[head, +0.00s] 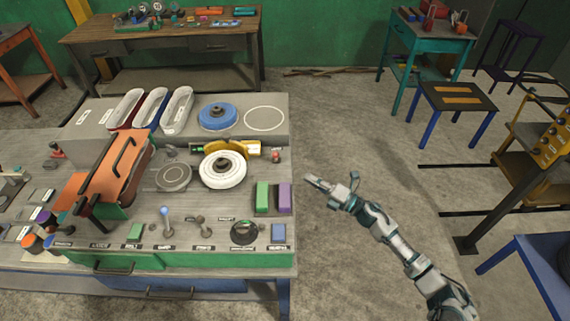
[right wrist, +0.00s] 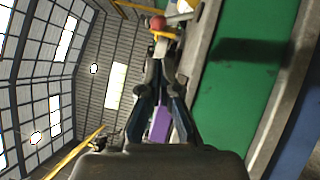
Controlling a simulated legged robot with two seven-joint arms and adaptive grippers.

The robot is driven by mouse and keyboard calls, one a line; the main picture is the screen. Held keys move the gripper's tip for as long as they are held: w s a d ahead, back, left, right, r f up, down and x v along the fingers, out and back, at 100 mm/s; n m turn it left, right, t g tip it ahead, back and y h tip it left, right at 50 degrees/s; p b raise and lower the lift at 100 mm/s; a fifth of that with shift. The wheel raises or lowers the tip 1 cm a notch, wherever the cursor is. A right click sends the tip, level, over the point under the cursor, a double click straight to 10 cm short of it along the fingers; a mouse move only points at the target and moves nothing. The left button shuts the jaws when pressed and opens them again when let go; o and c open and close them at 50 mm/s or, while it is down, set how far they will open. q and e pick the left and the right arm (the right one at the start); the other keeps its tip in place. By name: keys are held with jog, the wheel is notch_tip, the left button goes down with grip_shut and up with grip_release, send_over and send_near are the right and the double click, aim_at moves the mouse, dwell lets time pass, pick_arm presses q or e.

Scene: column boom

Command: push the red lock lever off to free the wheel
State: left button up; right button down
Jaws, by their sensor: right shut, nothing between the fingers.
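A white wheel (head: 222,169) lies on the bench top, with a yellow part (head: 235,148) behind it. A small red lever (head: 276,155) stands just right of the wheel, near the bench's right edge. In the right wrist view a red knob (right wrist: 158,22) shows beyond my fingertips, beside a yellow part (right wrist: 165,36). My right gripper (head: 308,179) is shut and empty, to the right of the bench and apart from the lever in the head view. It also shows in the right wrist view (right wrist: 157,66). My left gripper is not in view.
Green (head: 262,196) and purple (head: 284,197) blocks stand near the bench's right edge, in front of the lever. A blue disc (head: 218,116) and an orange cover (head: 110,170) are also on the bench. The floor right of the bench is clear around my arm.

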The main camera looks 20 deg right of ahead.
aim_at(276, 157)
jog(key=p+x, duration=0.1)
jog(key=x, duration=0.9)
jog(key=shift+s+a, duration=0.1)
jog(key=shift+a, duration=0.05)
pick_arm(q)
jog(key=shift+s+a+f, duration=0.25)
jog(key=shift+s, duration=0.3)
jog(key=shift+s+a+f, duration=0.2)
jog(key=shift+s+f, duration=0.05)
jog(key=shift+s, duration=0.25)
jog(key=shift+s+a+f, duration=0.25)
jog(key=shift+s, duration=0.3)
pick_arm(e)
jog(key=shift+a+r, duration=0.15)
jog(key=shift+a, duration=0.4)
jog(key=shift+d, duration=0.1)
